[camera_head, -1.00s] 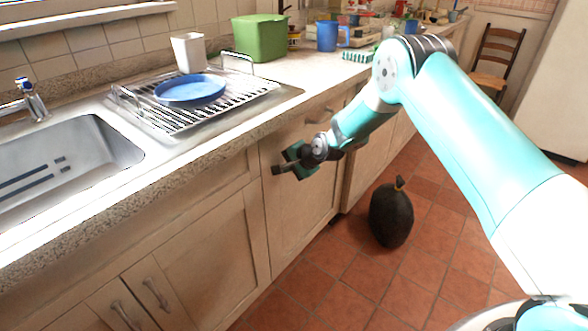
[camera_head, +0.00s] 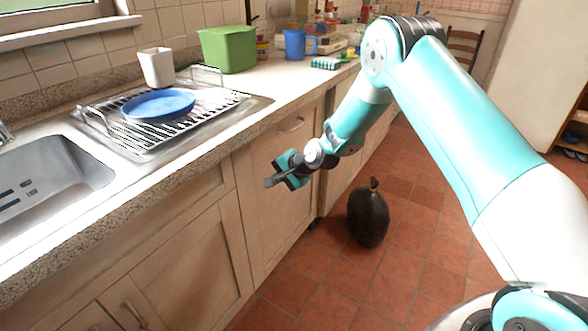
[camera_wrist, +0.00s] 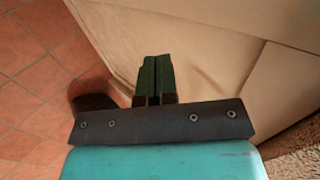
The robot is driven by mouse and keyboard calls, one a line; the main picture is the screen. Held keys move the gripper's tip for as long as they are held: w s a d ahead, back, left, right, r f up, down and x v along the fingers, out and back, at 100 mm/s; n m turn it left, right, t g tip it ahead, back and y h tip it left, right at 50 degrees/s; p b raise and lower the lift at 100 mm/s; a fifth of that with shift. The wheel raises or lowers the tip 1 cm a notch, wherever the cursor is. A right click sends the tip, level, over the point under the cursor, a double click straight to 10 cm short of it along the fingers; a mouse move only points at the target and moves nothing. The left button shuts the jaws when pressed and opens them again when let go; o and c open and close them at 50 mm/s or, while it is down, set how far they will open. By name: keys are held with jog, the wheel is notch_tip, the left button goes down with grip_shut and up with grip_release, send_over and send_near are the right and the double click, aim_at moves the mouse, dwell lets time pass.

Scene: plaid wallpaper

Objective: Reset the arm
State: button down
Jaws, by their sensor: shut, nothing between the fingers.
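My gripper (camera_head: 274,181) is in front of the wooden cabinet doors, below the counter edge, and points to the left in the head view. In the wrist view its two dark fingers (camera_wrist: 155,75) lie side by side, shut, with nothing between them. My turquoise and white arm reaches in from the right and bends down at the elbow.
The counter edge (camera_head: 150,176) runs close above my gripper. A dish rack with a blue plate (camera_head: 158,104), a white cup (camera_head: 156,67), a green bin (camera_head: 228,49) and a blue mug (camera_head: 295,45) stand on it. A black bag (camera_head: 368,217) stands on the tiled floor.

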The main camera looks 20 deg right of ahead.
jog(key=s+a+r+n+g+p, duration=0.2)
jog(key=s+r+n+p, duration=0.15)
jog(key=s+r, duration=0.65)
jog(key=s+a+r+n+g+p, duration=0.1)
jog(key=s+r+n+p, duration=0.4)
jog(key=r, duration=0.8)
jog(key=s+r+n+g+p, duration=0.1)
jog(key=s+r+n, duration=0.3)
jog(key=s, duration=0.9)
jog(key=s+r+n+g+h+p, duration=0.1)
jog(key=s+r+n+g+p, duration=0.1)
jog(key=s+r+n, duration=0.3)
jog(key=s+r+g, duration=0.1)
jog(key=s+r, duration=0.3)
jog(key=s, duration=0.3)
jog(key=shift+s+r+h, duration=0.25)
jog(key=shift+s+h, duration=0.05)
jog(key=shift+s, duration=0.05)
